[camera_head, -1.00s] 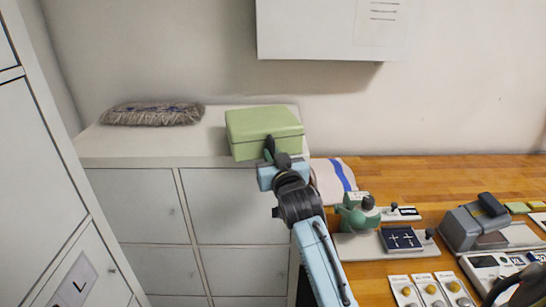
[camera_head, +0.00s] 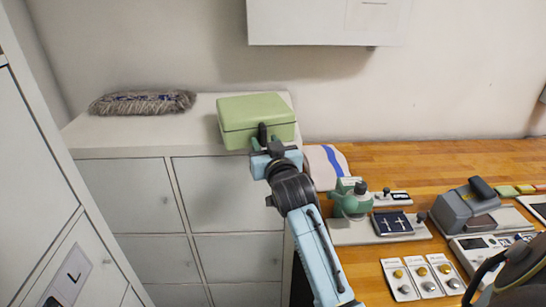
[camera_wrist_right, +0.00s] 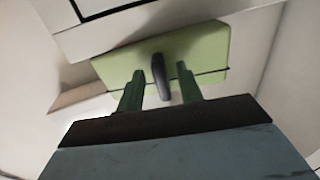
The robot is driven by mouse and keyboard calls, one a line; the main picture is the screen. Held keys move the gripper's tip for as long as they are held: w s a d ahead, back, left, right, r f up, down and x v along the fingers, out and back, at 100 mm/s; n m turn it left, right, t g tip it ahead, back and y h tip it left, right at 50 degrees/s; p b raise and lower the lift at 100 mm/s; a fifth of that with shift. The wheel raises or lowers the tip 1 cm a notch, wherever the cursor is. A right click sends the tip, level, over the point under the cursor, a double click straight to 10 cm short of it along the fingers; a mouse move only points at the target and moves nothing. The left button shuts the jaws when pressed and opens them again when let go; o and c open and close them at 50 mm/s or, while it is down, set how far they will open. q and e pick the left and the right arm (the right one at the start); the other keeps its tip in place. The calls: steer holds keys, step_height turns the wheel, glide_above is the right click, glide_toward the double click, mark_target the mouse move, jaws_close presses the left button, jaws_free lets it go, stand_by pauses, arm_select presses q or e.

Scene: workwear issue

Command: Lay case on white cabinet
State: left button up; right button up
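The light green case (camera_head: 256,118) rests flat on top of the white cabinet (camera_head: 190,138), at its right end. Its dark handle (camera_head: 263,133) faces me. In the right wrist view the case (camera_wrist_right: 205,50) fills the upper middle. My right gripper (camera_head: 268,146) is in front of the case, at the handle. In the wrist view the two fingers of the right gripper (camera_wrist_right: 160,88) stand apart, with the handle (camera_wrist_right: 160,72) between them and gaps on both sides. My left gripper is not in view.
A grey fringed mop pad (camera_head: 143,102) lies on the cabinet's left part. A wooden counter (camera_head: 430,153) to the right holds a folded cloth (camera_head: 322,165), a green device (camera_head: 350,198) and other equipment. A white wall box (camera_head: 320,22) hangs above. A tall locker (camera_head: 35,160) stands at left.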

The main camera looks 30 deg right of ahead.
steer(key=v, duration=1.1)
steer(key=w+a+f+n+g+y, duration=0.1)
steer(key=a+f+g+y, duration=0.15)
steer(key=f, duration=0.75)
steer(key=w+a+f+n+g+y, duration=0.1)
steer(key=a+f+n, duration=0.15)
steer(key=f, duration=0.85)
steer(key=s+a+f+g+y, duration=0.1)
steer(key=s+f+g, duration=0.15)
steer(key=f, duration=0.45)
steer(key=s+a+f+g, duration=0.1)
steer(key=s+a+f, duration=0.15)
steer(key=f, duration=0.45)
steer(key=s+a+f+g+y, duration=0.1)
steer(key=s+f, duration=0.3)
steer(key=f, duration=0.2)
steer(key=s+f+n+g, duration=0.2)
steer(key=s+f+g, duration=0.3)
steer(key=s+f, duration=1.15)
steer(key=s+d+f+g, duration=0.1)
steer(key=s+f, duration=0.1)
steer(key=s, duration=0.7)
steer(key=s+d+f+g, duration=0.2)
steer(key=s, duration=0.7)
steer(key=shift+d+f+b, duration=0.2)
steer(key=shift+d+b, duration=0.1)
steer(key=shift+b, duration=0.1)
step_height(320, 180, down, 6)
steer(key=b, duration=0.6)
